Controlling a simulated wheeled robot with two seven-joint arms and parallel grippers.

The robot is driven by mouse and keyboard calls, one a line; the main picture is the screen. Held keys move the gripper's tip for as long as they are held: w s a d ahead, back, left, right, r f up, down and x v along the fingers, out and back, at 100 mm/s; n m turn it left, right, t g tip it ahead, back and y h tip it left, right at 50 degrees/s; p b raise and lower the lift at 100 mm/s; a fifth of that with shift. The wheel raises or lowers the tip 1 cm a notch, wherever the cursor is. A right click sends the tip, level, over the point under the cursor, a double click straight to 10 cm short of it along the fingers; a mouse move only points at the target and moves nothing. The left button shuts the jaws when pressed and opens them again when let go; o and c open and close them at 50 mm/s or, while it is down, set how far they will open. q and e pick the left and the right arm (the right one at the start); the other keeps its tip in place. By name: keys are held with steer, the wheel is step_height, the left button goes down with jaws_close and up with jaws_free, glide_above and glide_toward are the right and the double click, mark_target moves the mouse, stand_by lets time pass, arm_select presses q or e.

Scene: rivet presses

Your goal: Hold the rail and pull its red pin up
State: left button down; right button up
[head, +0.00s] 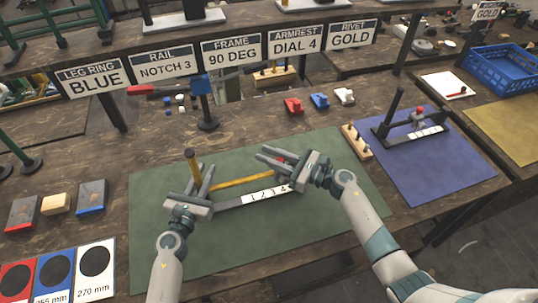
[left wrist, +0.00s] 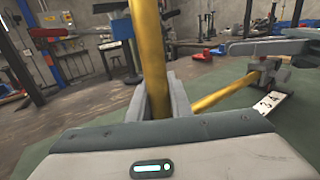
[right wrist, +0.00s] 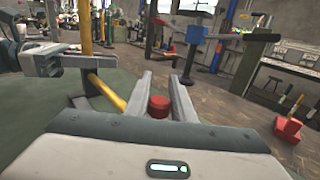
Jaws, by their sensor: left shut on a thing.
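The rail lies on the green mat: a gold bar (head: 243,181), an upright gold post (head: 191,163) at its left end, and a dark strip with a numbered white scale (head: 265,194). My left gripper (head: 204,180) is shut on the gold post, which also rises between its fingers in the left wrist view (left wrist: 150,70). My right gripper (head: 275,157) is over the rail's right end. Its fingers stand apart on either side of the red pin's head (right wrist: 158,106), with a visible gap. The pin's lower part is hidden.
The green mat (head: 150,250) has free room in front of the rail. A blue mat (head: 450,175) to the right carries a dark fixture. A wooden peg block (head: 356,141) stands between the mats. Small red, blue and white clamps sit behind. Signs hang above, one reading "RAIL NOTCH 3" (head: 164,63).

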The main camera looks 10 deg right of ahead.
steer(key=shift+r, duration=1.05)
jaws_close()
steer(key=o, duration=1)
jaws_free()
steer(key=v, duration=1.2)
steer(key=shift+d, duration=0.1)
